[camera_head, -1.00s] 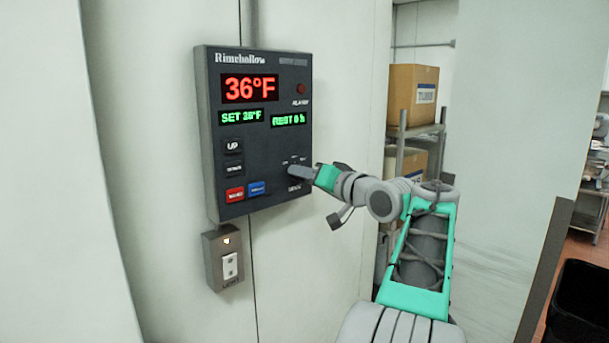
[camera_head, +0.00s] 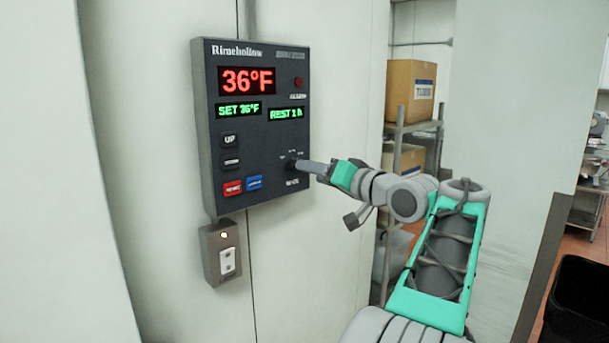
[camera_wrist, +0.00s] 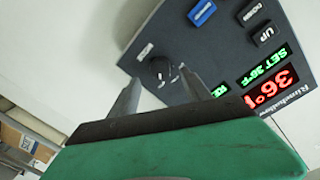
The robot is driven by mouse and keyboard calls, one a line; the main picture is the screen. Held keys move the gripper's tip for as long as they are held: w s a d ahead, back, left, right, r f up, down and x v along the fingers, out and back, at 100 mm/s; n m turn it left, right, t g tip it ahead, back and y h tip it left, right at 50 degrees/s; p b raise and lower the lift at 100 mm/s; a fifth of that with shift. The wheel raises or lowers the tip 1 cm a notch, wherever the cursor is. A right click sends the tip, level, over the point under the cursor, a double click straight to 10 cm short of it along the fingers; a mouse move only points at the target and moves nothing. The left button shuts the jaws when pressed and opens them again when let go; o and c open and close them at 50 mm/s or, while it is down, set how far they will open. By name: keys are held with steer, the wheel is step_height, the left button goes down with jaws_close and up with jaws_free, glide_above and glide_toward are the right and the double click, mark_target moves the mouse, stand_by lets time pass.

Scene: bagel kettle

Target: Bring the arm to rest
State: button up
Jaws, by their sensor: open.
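My gripper (camera_head: 302,166) is in front of the lower right of a dark control panel (camera_head: 222,180) on the wall, close to a black rotary knob (camera_head: 291,165). In the wrist view the two fingers (camera_wrist: 158,92) are apart, with the knob (camera_wrist: 160,68) beyond and between their tips. Nothing is held between them. Whether a fingertip touches the knob I cannot tell. The panel shows a red 36°F display (camera_head: 247,80), a green SET 36°F display (camera_head: 238,110) and a green REST 1 h display (camera_head: 286,114).
Red (camera_head: 232,188) and blue (camera_head: 255,182) buttons sit at the panel's bottom. A wall switch box (camera_head: 221,252) is below it. A shelf with cardboard boxes (camera_head: 410,90) stands behind, right of the panel. A black bin (camera_head: 575,305) is at lower right.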

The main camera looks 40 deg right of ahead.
steer(key=s, duration=0.3)
steer(key=shift+r, duration=0.1)
